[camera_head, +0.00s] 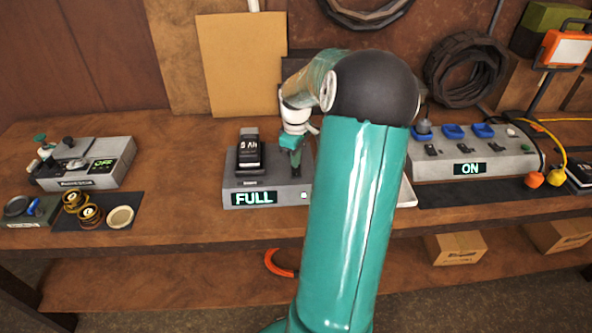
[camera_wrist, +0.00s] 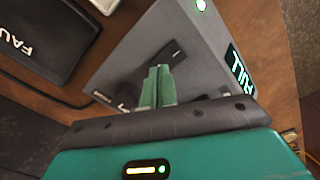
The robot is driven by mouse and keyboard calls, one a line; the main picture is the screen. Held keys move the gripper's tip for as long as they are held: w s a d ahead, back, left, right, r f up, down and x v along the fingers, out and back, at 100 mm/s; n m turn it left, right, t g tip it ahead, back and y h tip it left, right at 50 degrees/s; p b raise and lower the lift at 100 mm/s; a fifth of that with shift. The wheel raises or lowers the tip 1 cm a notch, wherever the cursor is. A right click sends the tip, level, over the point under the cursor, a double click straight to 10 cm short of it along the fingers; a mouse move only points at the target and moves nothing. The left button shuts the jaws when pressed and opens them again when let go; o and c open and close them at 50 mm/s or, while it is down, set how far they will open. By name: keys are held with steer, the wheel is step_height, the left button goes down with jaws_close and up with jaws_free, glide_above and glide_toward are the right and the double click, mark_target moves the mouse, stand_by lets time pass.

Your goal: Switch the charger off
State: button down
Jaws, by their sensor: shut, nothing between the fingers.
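The charger (camera_head: 265,185) is a grey box near the middle of the bench, its front display (camera_head: 254,198) reading FULL. A black battery (camera_head: 250,150) labelled 5 Ah sits upright on its left part. My gripper (camera_head: 295,170) is over the charger's top, right of the battery, fingers shut and empty. In the wrist view my gripper (camera_wrist: 158,70) points at the top face, close to a dark slotted switch (camera_wrist: 155,65), partly hidden by the fingers. I cannot tell whether they touch it. A small green light (camera_wrist: 201,5) glows on the charger.
A grey unit (camera_head: 470,165) reading ON, with blue sockets, stands to the right. A grey device (camera_head: 85,165) reading OFF stands at the left, near round tins (camera_head: 90,215). The bench between left device and charger is clear.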

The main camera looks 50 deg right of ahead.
steer(key=shift+f, duration=0.45)
steer(key=shift+r, duration=3.55)
